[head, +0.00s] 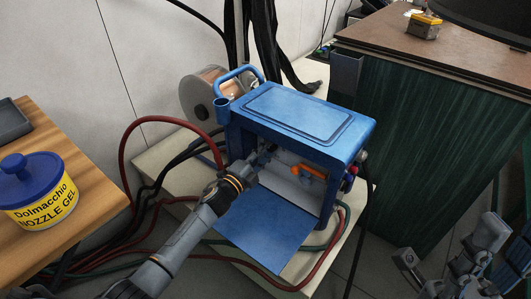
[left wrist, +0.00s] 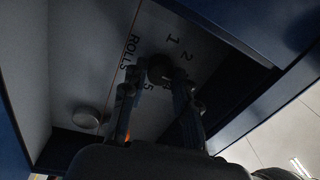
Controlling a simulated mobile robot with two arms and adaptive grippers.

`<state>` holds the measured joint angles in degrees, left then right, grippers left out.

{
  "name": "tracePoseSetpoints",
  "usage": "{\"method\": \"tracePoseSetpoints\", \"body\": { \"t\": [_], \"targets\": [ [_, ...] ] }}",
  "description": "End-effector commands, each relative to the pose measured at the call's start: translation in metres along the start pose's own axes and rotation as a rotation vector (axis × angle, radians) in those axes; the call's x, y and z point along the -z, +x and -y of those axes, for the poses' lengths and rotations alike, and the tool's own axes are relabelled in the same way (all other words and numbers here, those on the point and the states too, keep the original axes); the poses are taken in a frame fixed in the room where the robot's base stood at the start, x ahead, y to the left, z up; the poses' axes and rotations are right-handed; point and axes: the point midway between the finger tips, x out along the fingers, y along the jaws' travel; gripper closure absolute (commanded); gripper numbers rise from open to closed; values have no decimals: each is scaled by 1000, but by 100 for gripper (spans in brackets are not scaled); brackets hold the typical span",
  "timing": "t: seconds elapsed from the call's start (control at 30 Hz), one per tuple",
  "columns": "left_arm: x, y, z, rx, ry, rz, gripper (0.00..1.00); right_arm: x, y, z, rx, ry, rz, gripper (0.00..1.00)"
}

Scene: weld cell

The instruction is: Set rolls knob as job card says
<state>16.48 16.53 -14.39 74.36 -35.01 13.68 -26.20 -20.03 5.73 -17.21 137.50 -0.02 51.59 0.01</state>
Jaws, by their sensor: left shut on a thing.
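The blue wire feeder box (head: 300,112) stands open, its front flap (head: 262,232) folded down. My left gripper (head: 262,158) reaches inside it. In the left wrist view the dark rolls knob (left wrist: 160,68) sits between the fingertips of my left gripper (left wrist: 157,80), which are shut on it. The panel (left wrist: 150,40) around it reads "ROLLS", with 1, 2 and 5 legible; other marks are partly covered by the fingers. The knob's pointer cannot be made out. My right gripper (head: 408,264) is low at the right, away from the box. No job card is recognisable.
An orange part (head: 312,172) is inside the box, right of my left gripper. A round pale knob (left wrist: 86,117) is lower left in the wrist view. A wire spool (head: 200,92) stands behind. Hoses (head: 125,160) loop left. A gel tub (head: 40,190) sits on a wooden bench.

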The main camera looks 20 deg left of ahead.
Motion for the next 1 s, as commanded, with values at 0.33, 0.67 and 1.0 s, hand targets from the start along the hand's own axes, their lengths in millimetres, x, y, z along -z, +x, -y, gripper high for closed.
{"method": "tracePoseSetpoints", "body": {
  "t": [0.33,0.67,1.0],
  "targets": [
    [1,0,-1,-2,0,-1,60,0,0,0,0,0,1,60],
    [0,0,0,-1,-1,0,47,0,0,0,0,0,1,60],
    [0,-44,-3,-5,0,1,47,0,0,0,-1,-1,1,60]
  ]
}}
